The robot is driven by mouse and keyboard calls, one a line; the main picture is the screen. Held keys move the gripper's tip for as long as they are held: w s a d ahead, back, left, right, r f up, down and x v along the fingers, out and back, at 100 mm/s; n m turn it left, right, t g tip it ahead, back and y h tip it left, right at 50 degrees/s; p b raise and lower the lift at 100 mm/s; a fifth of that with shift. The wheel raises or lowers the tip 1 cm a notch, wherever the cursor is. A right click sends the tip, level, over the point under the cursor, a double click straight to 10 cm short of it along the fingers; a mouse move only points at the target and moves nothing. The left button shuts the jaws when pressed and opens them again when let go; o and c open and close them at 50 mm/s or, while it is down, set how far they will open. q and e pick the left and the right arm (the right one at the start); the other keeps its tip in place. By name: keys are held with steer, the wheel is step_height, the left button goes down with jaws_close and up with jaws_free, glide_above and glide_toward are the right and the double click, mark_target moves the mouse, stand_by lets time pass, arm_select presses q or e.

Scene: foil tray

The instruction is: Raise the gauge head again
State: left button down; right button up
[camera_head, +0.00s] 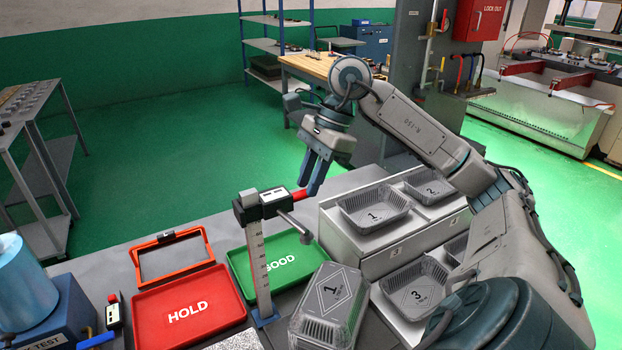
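The height gauge has an upright scale post (259,265) on a blue foot. Its dark gauge head (262,203) sits near the top of the post, with a red handle (299,195) and a grey probe arm (296,225) pointing right. My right gripper (311,190) comes down from above with its fingertips at the handle's outer end and looks shut on it. A lidded foil tray marked 1 (328,306) lies beside the post, below the probe and apart from it. My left gripper is out of view.
A red HOLD tray (147,322) and a green GOOD tray (238,262) lie left of and behind the post. At right, a grey stepped rack (345,253) holds several foil trays. A blue device (70,306) stands at far left.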

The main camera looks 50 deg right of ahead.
steer(key=o, duration=0.3)
steer(key=shift+r, duration=0.15)
steer(key=shift+s, duration=0.1)
steer(key=p+v, duration=0.2)
steer(key=v, duration=0.8)
steer(key=shift+r+p, duration=0.35)
steer(key=shift+r, duration=0.05)
steer(key=shift+d+f, duration=0.1)
